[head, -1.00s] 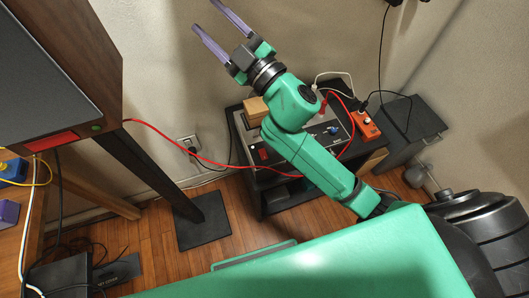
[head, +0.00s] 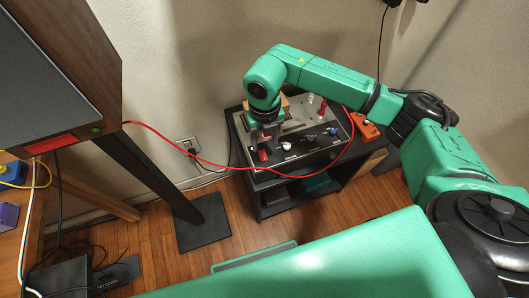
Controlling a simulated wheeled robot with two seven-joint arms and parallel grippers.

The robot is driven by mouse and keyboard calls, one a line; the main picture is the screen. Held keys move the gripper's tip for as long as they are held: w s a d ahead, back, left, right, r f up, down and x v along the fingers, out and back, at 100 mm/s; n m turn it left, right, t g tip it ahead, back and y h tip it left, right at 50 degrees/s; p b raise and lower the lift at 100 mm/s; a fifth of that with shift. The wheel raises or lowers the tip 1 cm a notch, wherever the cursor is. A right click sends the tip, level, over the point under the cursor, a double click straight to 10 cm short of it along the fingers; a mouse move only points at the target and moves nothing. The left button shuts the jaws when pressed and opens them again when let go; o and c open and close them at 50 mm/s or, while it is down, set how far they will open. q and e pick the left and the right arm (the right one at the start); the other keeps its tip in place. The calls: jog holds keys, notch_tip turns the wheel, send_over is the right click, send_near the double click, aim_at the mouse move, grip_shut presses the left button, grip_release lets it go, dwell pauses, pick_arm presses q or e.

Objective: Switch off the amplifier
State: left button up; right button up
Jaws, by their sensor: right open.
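The amplifier (head: 311,143) is a grey box with a dark control panel, on a low black stand beside the wall. The panel has a red switch (head: 263,155) at its left end, a white knob (head: 287,147) beside it and a blue knob (head: 333,131) farther right. My right gripper (head: 264,149) is open and points down over the panel's left end. Its fingers are at the red switch and partly hide it. I cannot tell whether they touch it or which way the switch is set. My left gripper is not in view.
A wooden block (head: 285,104) is behind my gripper. A wall outlet (head: 188,146) is at left.

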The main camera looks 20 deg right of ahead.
aim_at(264, 158)
notch_tip(264, 158, down, 7)
jog(key=shift+f, duration=0.15)
grip_shut()
jog(key=shift+w+f+g+b, duration=0.15)
jog(key=shift+w+g+b, duration=0.05)
jog(key=shift+g+b, duration=0.3)
jog(key=shift+w+a+g+b, duration=0.1)
jog(key=shift+w+g+b, duration=0.1)
jog(key=shift+g+b, duration=0.55)
jog(key=shift+r+g, duration=0.25)
jog(key=shift+r, duration=0.05)
grip_release()
